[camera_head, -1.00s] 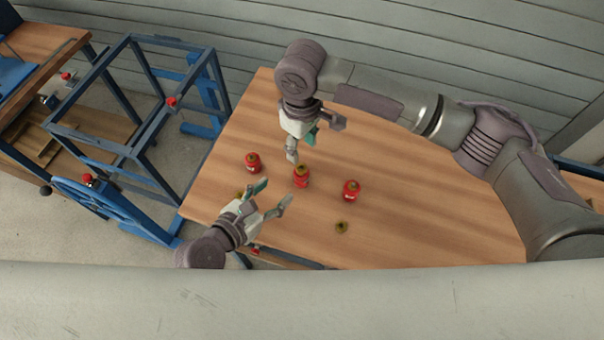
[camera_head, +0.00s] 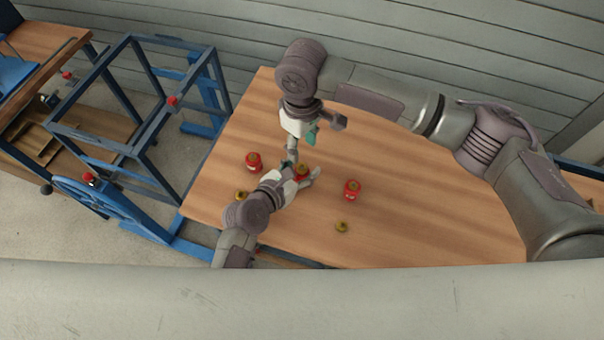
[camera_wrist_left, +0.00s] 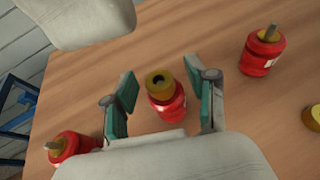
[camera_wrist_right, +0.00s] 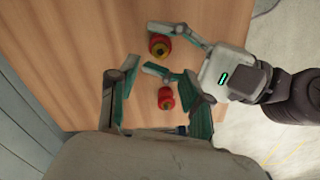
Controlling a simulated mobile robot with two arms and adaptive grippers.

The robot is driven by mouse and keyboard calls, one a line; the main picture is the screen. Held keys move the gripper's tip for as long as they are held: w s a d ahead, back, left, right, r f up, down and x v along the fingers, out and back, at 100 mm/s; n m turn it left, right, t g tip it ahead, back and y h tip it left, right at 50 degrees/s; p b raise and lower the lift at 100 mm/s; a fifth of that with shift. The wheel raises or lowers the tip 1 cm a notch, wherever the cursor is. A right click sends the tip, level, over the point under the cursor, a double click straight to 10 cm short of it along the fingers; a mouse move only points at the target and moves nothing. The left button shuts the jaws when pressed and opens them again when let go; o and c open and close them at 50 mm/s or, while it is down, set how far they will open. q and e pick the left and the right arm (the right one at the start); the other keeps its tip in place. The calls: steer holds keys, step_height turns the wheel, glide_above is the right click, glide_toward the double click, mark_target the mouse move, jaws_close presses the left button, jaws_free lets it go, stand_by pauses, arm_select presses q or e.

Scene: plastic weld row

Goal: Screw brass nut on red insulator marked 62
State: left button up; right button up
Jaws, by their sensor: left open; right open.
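The middle red insulator (camera_head: 303,178) stands upright with a brass nut (camera_wrist_left: 159,83) on its top. My left gripper (camera_head: 303,170) is open, its fingers on either side of this insulator, as the left wrist view shows; I see gaps on both sides. My right gripper (camera_head: 305,141) is open and empty above the table behind it. A left red insulator (camera_head: 253,163) and a right red insulator (camera_head: 352,191) stand upright with bare studs. Loose brass nuts lie at the front (camera_head: 341,227) and near the left edge (camera_head: 241,196). No number is readable.
The wooden table (camera_head: 440,220) is clear to the right. My two grippers are close together above the middle insulator.

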arm_select(q)
jaws_close()
steer(key=shift+s, duration=0.1)
arm_select(e)
steer(key=shift+o, duration=0.2)
arm_select(q)
steer(key=shift+f, duration=0.15)
arm_select(e)
steer(key=o, duration=0.5)
steer(key=shift+r, duration=0.1)
arm_select(q)
steer(key=shift+s+f, duration=0.1)
steer(key=shift+f, duration=0.05)
arm_select(e)
step_height(320, 180, up, 12)
steer(key=shift+f, duration=0.1)
